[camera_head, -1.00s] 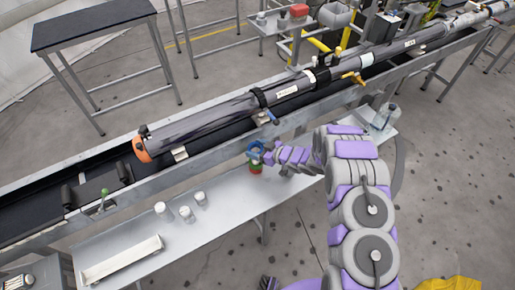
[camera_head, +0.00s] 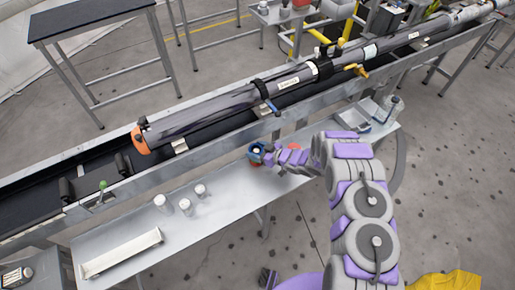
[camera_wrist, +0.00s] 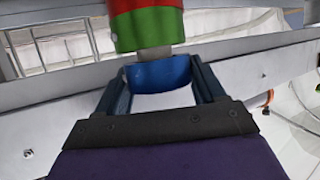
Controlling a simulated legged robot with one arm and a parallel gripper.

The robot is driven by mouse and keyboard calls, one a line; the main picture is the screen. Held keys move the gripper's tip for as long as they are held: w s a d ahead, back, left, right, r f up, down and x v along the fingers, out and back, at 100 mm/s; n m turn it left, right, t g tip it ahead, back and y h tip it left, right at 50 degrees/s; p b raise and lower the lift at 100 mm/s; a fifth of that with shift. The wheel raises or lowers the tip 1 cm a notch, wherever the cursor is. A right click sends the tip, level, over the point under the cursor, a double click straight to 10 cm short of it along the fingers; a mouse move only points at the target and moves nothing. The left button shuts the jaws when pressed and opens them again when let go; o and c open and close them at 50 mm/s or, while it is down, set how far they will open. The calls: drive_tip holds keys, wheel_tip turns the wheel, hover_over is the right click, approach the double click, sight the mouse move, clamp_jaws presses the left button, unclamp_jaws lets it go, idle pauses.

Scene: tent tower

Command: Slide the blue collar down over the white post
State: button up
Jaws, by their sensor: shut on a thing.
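My gripper (camera_wrist: 162,82) is shut on the blue collar (camera_wrist: 160,70), which sits between its two dark fingers in the wrist view. A short grey-white length of the post (camera_wrist: 155,52) shows between the collar and a green ring (camera_wrist: 148,30). A red ring (camera_wrist: 145,5) lies beyond the green one. In the head view the collar (camera_head: 252,157) is at the stack, and a pale spot shows within it, which looks like the post's top. How far the post runs into the collar is hidden.
The stack stands near the right part of a grey metal bench (camera_head: 225,210). Several white cups (camera_head: 185,206) and a long white tray (camera_head: 120,255) are to the left. A conveyor with a long dark tube (camera_head: 220,105) runs behind. A bin (camera_head: 370,115) stands to the right.

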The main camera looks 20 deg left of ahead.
drive_tip(key=shift+d+f, duration=0.1)
drive_tip(key=shift+f, duration=0.25)
idle(0.4)
drive_tip(key=o, duration=1.2)
drive_tip(key=shift+r, duration=0.15)
drive_tip(key=shift+w+r, duration=0.1)
drive_tip(key=shift+r, duration=0.2)
wheel_tip(320, 180, up, 3)
drive_tip(key=shift+f, duration=0.1)
drive_tip(key=s+d+p, duration=0.1)
drive_tip(key=s+d, duration=0.3)
drive_tip(key=s, duration=0.3)
drive_tip(key=s+d+r, duration=0.1)
drive_tip(key=s+d, duration=0.3)
drive_tip(key=s, duration=0.2)
drive_tip(key=shift+s+p, duration=0.35)
drive_tip(key=shift+p, duration=0.05)
drive_tip(key=shift+d+r, duration=0.1)
